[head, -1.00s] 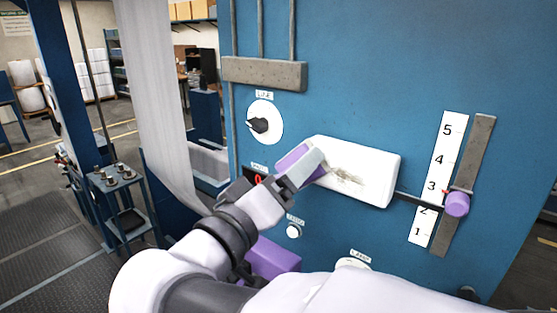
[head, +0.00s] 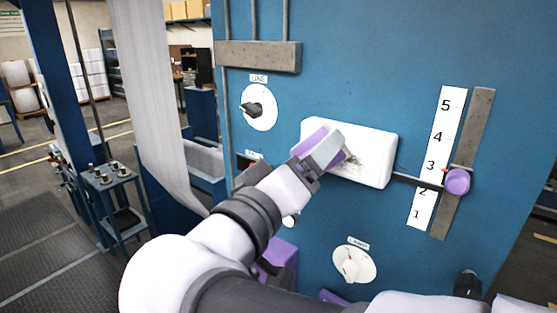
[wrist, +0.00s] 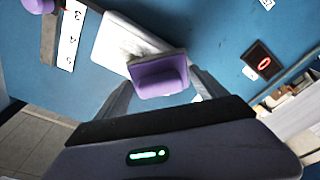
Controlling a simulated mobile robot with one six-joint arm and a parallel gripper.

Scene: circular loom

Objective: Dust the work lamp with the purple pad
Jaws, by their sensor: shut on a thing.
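The work lamp (head: 383,150) is a white rounded box on the blue panel, with a grey dusty patch on its front. It also shows in the wrist view (wrist: 108,35), where part of the smudge is visible beside the pad. My gripper (head: 328,150) is shut on the purple pad (head: 310,139), in front of the lamp's left half. In the wrist view, the pad (wrist: 160,78) sits between my two fingers and hides part of the lamp. The pad appears at or very close to the lamp's face; I cannot tell whether it touches.
A slider with a purple knob (head: 457,181) and a numbered scale (head: 437,155) stands right of the lamp. A black-handled dial (head: 258,107) is up left, and a LAMP dial (head: 354,263) below. A grey bar (head: 258,55) juts out at upper left.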

